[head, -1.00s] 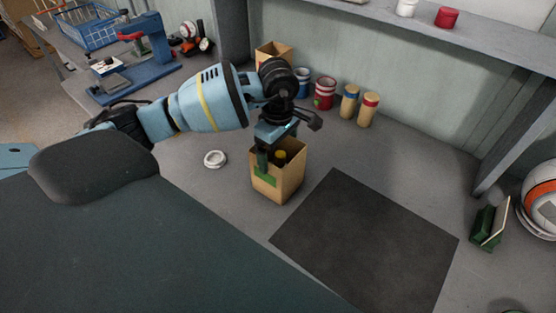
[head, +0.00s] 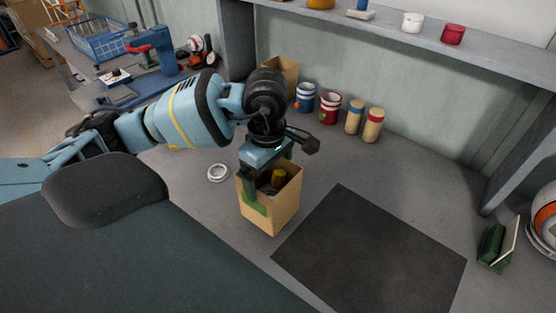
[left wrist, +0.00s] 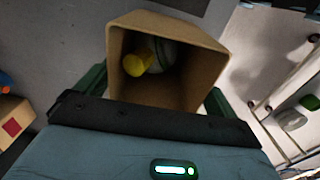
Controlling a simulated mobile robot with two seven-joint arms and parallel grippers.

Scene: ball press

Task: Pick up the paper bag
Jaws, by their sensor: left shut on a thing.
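The paper bag (head: 272,212) is an open-topped tan bag at the middle of the head view. It stands upright, and a yellow-topped item (head: 278,178) shows inside it. In the left wrist view the bag's open mouth (left wrist: 188,85) faces the camera, with the yellow item (left wrist: 137,62) and a pale round thing inside. My left gripper (head: 258,186) is shut on the bag, with its green fingers at the bag's sides. I cannot clearly tell the gap between the bag's bottom and the surface below. My right gripper is not in view.
A dark mat (head: 375,255) lies just right of the bag. A white ring (head: 218,173) lies to the left. Another tan bag (head: 279,72), striped cans (head: 330,108) and wooden cylinders (head: 373,125) stand by the back wall. A shelf (head: 390,25) runs above.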

